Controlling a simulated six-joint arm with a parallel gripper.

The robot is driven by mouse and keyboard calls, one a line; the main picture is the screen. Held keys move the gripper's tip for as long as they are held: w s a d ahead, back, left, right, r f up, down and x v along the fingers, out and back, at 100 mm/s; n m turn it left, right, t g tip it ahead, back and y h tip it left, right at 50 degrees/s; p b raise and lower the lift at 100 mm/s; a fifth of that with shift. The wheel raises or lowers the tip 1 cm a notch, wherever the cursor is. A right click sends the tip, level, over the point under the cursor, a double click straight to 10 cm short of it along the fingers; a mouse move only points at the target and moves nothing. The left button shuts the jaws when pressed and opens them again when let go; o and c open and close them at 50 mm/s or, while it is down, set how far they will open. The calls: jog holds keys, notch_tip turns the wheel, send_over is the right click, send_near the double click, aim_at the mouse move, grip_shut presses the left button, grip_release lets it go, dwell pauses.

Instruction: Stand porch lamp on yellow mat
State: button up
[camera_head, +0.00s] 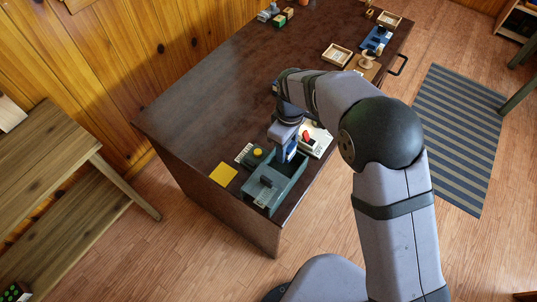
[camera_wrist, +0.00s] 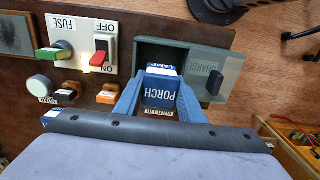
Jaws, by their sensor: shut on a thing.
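The porch lamp (camera_wrist: 160,95) is a blue block with a white end, lettered PORCH and LAMP, in the wrist view. My gripper (camera_wrist: 160,100) is shut on it, one blue finger on each side. In the head view my gripper (camera_head: 286,156) points down at the open part of a grey-green box (camera_head: 262,193). In the wrist view this box (camera_wrist: 222,62) has a panel marked CHARGE with a dark handle. I cannot tell how deep the lamp sits in it. The yellow mat (camera_head: 223,174) lies bare on the desk, left of the box, and is out of the wrist view.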

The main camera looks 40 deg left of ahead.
jog(key=shift+s+a+f, duration=0.1)
jog(key=shift+s+a, duration=0.05)
jog(key=shift+a, duration=0.3)
jog(key=s+a+b, duration=0.4)
jog(key=a, duration=0.4)
jog(key=b, duration=0.3)
send_over(223, 174)
jog(key=shift+f+p, duration=0.85)
jog(key=shift+f, duration=3.95)
jog(key=shift+f, duration=0.2)
jog(key=o, duration=1.1)
jog(key=shift+d, duration=0.1)
jog(key=shift+r, duration=0.1)
